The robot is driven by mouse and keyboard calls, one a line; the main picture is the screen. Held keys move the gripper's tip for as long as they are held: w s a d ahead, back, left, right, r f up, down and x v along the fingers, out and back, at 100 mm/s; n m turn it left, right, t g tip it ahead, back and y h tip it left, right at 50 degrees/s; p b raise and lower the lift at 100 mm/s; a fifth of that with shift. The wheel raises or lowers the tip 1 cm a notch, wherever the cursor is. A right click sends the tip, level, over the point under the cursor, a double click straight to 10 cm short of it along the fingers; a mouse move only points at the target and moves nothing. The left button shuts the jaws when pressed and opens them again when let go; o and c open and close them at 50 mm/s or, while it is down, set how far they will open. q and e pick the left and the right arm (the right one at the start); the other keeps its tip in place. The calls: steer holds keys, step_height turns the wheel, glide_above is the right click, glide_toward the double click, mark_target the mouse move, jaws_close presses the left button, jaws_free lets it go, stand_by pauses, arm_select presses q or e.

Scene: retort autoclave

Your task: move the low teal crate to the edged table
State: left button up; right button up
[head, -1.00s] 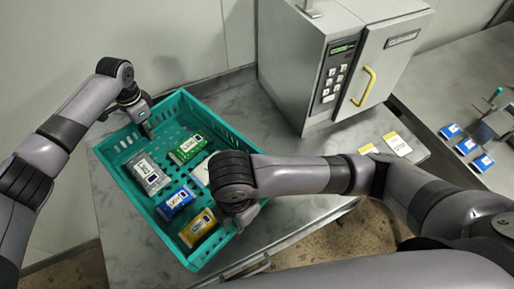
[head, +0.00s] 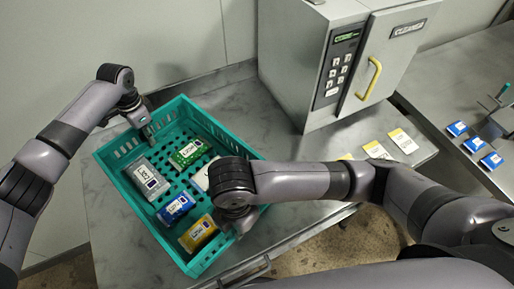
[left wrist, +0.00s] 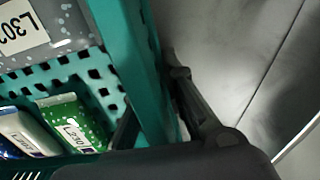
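The low teal crate (head: 133,198) holds several labelled packs and is on or just above the grey metal table; the gap below cannot be judged. My left gripper (head: 147,130) is at the crate's far left wall. In the left wrist view, the fingers of this gripper (left wrist: 155,110) lie on either side of the teal wall (left wrist: 130,45), closed on it. My right gripper (head: 243,222) is at the crate's near right wall, mostly hidden behind its own wrist, so its fingers cannot be read. I cannot pick out an edged table.
A grey autoclave cabinet (head: 350,65) with a keypad and yellow handle stands on the table (head: 285,228), right of the crate. Yellow-and-white cards (head: 403,141) lie before it. Another surface at right (head: 445,85) bears blue-and-white cards (head: 475,145). A wall is behind.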

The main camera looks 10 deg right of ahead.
arm_select(q)
steer(key=o, duration=0.4)
steer(key=shift+r, duration=0.1)
arm_select(e)
steer(key=o, duration=0.4)
steer(key=shift+r, duration=0.1)
arm_select(q)
steer(key=shift+o, duration=0.2)
arm_select(e)
steer(key=shift+o, duration=0.2)
arm_select(q)
step_height(320, 180, up, 12)
steer(key=shift+f, duration=0.2)
steer(key=shift+r, duration=0.15)
arm_select(e)
steer(key=shift+r, duration=0.15)
step_height(320, 180, up, 11)
steer(key=shift+f, duration=0.15)
steer(key=shift+r, duration=0.5)
